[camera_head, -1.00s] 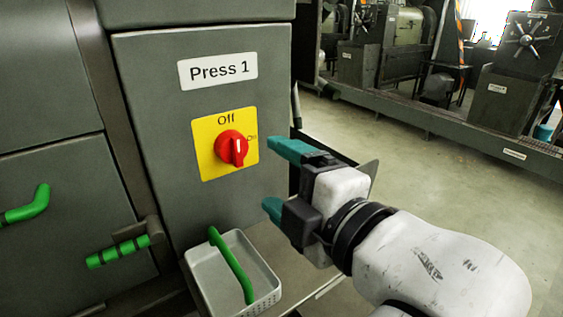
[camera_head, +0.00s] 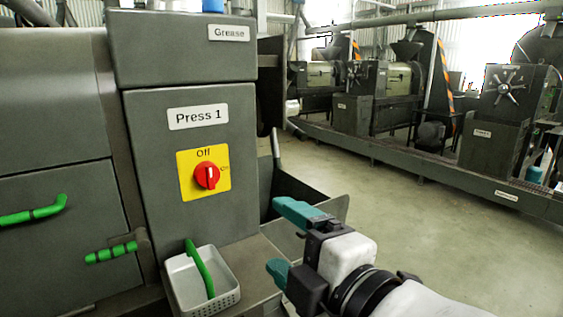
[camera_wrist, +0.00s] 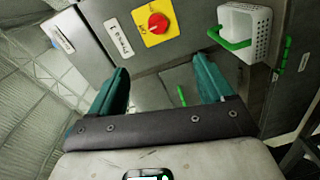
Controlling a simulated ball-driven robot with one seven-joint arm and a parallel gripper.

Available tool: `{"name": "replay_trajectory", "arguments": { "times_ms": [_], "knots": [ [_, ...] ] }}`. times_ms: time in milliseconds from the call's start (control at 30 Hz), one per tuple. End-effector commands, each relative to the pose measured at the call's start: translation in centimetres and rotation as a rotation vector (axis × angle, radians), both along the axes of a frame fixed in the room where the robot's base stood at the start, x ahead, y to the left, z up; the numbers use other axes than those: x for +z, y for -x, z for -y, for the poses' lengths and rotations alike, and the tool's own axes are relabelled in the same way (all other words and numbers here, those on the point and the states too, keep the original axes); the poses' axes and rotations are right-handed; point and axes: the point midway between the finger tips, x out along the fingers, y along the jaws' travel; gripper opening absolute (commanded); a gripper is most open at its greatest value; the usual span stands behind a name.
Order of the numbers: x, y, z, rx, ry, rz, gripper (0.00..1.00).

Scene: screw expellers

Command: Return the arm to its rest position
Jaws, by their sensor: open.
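My gripper (camera_head: 282,240) has two teal fingers spread apart with nothing between them. In the head view it is to the right of the grey Press 1 cabinet (camera_head: 235,120) and apart from it. The red knob (camera_head: 207,175) on its yellow plate is to the left of and above the gripper. In the wrist view the open fingers (camera_wrist: 165,85) point toward the cabinet, and the red knob (camera_wrist: 158,23) shows beyond them near the top. Part of my white arm is at the lower right of the head view.
A white basket (camera_head: 215,299) with a green handle sits below the knob. Green handles (camera_head: 110,252) stick out at the left. A grey metal trough (camera_head: 325,207) lies close behind the gripper. Open floor (camera_head: 410,215) is to the right, with other presses (camera_head: 395,85) along the back.

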Motion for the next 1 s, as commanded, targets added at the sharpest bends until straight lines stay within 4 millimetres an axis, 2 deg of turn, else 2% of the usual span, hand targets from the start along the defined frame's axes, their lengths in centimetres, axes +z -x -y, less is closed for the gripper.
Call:
{"name": "replay_trajectory", "arguments": {
  "times_ms": [367,567,667,767,867,1000],
  "knots": [
    [-5.4,-0.8,2.7,-0.094,-0.092,-0.208,0.81],
    [-10.4,-0.9,5.2,-0.189,-0.172,-0.387,0.81],
    [-13.7,-0.5,6.9,-0.257,-0.226,-0.501,0.81],
    [-17.9,0.4,9.0,-0.352,-0.291,-0.641,0.81],
    [-23.4,2.4,11.9,-0.489,-0.373,-0.819,0.81],
    [-30.9,7.0,16.1,-0.727,-0.494,-1.062,0.81]
  ]
}}
